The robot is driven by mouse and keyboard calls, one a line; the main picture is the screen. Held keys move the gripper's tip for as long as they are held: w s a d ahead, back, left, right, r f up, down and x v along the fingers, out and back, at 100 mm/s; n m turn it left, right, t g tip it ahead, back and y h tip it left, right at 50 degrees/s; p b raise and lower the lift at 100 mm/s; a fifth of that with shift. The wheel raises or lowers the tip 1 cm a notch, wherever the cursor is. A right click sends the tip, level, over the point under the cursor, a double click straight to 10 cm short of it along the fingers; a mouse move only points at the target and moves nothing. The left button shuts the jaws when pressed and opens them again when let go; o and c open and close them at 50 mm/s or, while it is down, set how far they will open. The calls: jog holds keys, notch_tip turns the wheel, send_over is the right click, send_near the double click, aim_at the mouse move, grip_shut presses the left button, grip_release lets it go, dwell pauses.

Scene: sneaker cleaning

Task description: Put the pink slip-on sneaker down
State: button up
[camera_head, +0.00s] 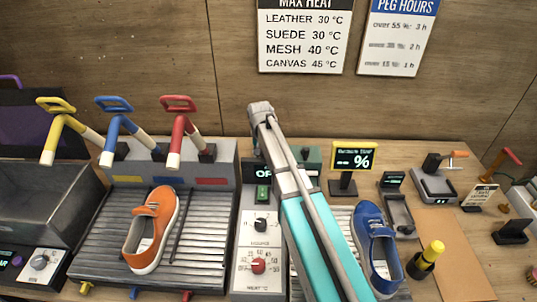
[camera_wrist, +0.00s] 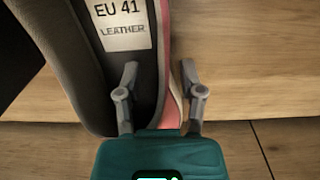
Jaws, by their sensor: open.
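The pink slip-on sneaker (camera_wrist: 172,104) shows close up in the wrist view, only in part, with a pink side wall, a grey rim and a dark inside. A label (camera_wrist: 124,24) inside reads EU 41 LEATHER. My gripper (camera_wrist: 160,68) is open, with one finger over the shoe's inside and the other outside the pink wall. I cannot tell whether either finger touches it. Wood lies beyond the shoe. In the head view my arm crosses the middle; the pink sneaker and the gripper's fingers cannot be made out there.
An orange sneaker (camera_head: 152,229) lies on the left ribbed rack (camera_head: 108,215). A blue sneaker (camera_head: 375,249) lies on the right rack. Yellow, blue and red levers stand behind the left rack. A control panel (camera_head: 257,243) lies between the racks.

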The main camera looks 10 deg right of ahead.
jog(key=shift+c, duration=0.3)
grip_shut()
jog(key=shift+r, duration=0.1)
notch_tip(320, 180, up, 18)
jog(key=p, duration=1.8)
dwell(0.4)
